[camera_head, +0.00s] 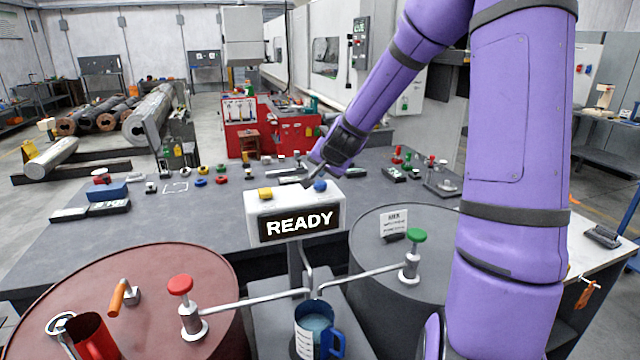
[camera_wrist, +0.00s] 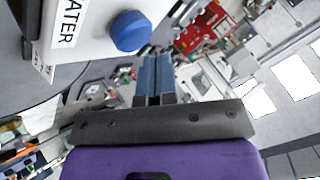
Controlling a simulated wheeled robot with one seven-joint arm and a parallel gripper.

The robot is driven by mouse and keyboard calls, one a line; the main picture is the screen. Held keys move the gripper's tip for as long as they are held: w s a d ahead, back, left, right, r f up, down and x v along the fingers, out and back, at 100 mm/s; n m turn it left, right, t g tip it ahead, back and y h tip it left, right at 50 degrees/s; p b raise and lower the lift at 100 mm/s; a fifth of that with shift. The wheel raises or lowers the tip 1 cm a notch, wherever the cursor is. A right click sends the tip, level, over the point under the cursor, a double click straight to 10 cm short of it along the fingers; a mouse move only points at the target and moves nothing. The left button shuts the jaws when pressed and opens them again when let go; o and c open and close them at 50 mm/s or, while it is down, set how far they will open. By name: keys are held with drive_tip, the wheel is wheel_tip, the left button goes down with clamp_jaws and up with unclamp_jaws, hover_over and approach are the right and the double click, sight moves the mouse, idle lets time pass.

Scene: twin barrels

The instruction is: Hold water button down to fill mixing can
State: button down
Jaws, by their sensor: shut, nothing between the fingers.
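The water button is a blue round knob (camera_head: 320,185) on top of the white box that reads READY (camera_head: 298,222). The wrist view shows the blue knob (camera_wrist: 130,31) beside lettering ending in "ATER". My gripper (camera_head: 308,184) is shut and empty, its tips close to the blue button. In the wrist view the closed fingers (camera_wrist: 153,62) sit just below and right of the knob; contact cannot be told.
A yellow button (camera_head: 265,193) sits on the box's left. A red-brown barrel (camera_head: 150,290) with a red-knobbed valve (camera_head: 181,285) stands left; a dark barrel (camera_head: 365,275) with a green-knobbed valve (camera_head: 416,237) stands right. A red mug (camera_head: 92,338) is front left. Small parts lie on the table behind.

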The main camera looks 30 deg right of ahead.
sight(322, 183)
drive_tip(key=shift+f, duration=0.2)
idle(0.5)
drive_tip(key=shift+f, duration=0.2)
drive_tip(key=shift+f, duration=0.5)
idle(1.0)
drive_tip(key=shift+r, duration=0.95)
drive_tip(key=shift+r, duration=2.5)
